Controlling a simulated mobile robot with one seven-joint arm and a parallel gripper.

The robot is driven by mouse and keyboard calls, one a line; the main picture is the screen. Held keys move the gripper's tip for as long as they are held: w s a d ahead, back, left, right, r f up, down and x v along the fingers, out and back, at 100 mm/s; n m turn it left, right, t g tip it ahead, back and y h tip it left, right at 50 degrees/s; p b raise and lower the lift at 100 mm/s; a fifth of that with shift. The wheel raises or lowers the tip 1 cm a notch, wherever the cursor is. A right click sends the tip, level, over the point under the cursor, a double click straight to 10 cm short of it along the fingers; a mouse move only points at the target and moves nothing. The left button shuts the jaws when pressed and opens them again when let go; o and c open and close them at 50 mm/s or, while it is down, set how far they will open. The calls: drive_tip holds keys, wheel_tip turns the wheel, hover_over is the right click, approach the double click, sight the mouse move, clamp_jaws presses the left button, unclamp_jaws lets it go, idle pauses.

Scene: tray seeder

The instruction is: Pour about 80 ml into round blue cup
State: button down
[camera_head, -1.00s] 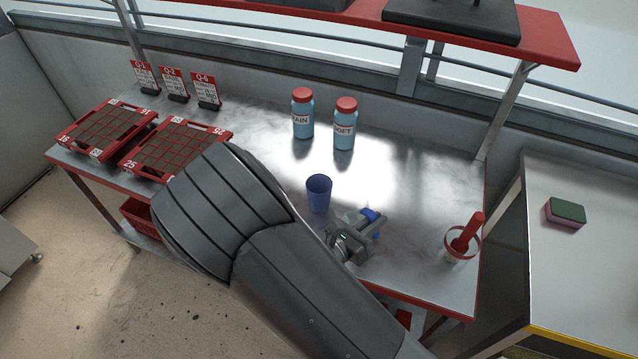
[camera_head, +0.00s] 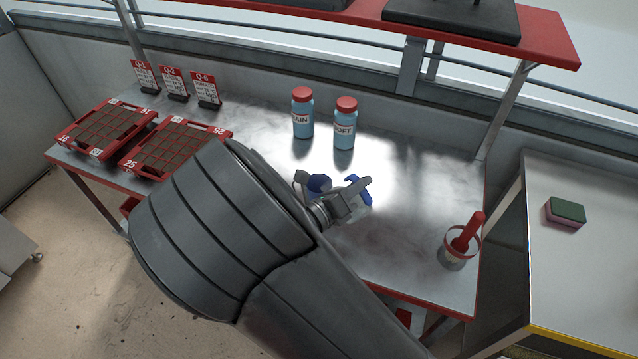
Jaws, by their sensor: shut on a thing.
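The round blue cup (camera_head: 318,184) stands upright on the metal bench, partly hidden behind my arm and gripper. My gripper (camera_head: 350,197) is just right of the cup and overlaps it in the picture. It is shut on a small blue thing (camera_head: 357,186), mostly hidden by the gripper, so its shape and contents cannot be told. Whether it touches the cup, and whether any liquid is flowing, cannot be seen. Two light blue bottles with red caps stand farther back: one labelled RAIN (camera_head: 303,117), the other apparently SOFT (camera_head: 344,128).
Two red seed trays (camera_head: 205,129) (camera_head: 72,149) lie at the left, with label cards (camera_head: 174,80) behind. A white holder with a red-handled tool (camera_head: 463,243) stands at the right. A sponge (camera_head: 565,212) lies on the side table. Bench space right of my gripper is clear.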

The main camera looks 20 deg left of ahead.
sight(348, 176)
drive_tip(key=shift+w+a+r+n, duration=0.3)
drive_tip(key=shift+a+r+n, duration=0.35)
drive_tip(key=shift+r+n, duration=0.2)
drive_tip(key=shift+a+n, duration=0.1)
drive_tip(key=shift+n, duration=0.15)
drive_tip(key=shift+r, duration=0.1)
drive_tip(key=shift+w+a+r+n+p, duration=0.3)
drive_tip(key=shift+a+n, duration=0.1)
drive_tip(key=shift+n, duration=0.1)
drive_tip(key=shift+w+a+r+n+p, duration=0.15)
drive_tip(key=shift+a+r+n+p, duration=0.15)
drive_tip(key=shift+n, duration=0.2)
idle(1.7)
drive_tip(key=d+f+m, duration=0.1)
drive_tip(key=s+d+f+m, duration=0.1)
drive_tip(key=m, duration=0.1)
drive_tip(key=shift+s+d+f, duration=0.1)
drive_tip(key=shift+d+f, duration=0.1)
drive_tip(key=shift+s+d+f+m, duration=0.2)
drive_tip(key=shift+d+f+m, duration=0.15)
drive_tip(key=shift+f+m, duration=0.25)
drive_tip(key=shift+s+d+f+m, duration=0.15)
drive_tip(key=shift+d+f+m, duration=0.2)
drive_tip(key=shift+m, duration=0.45)
drive_tip(key=shift+f, duration=0.1)
idle(0.4)
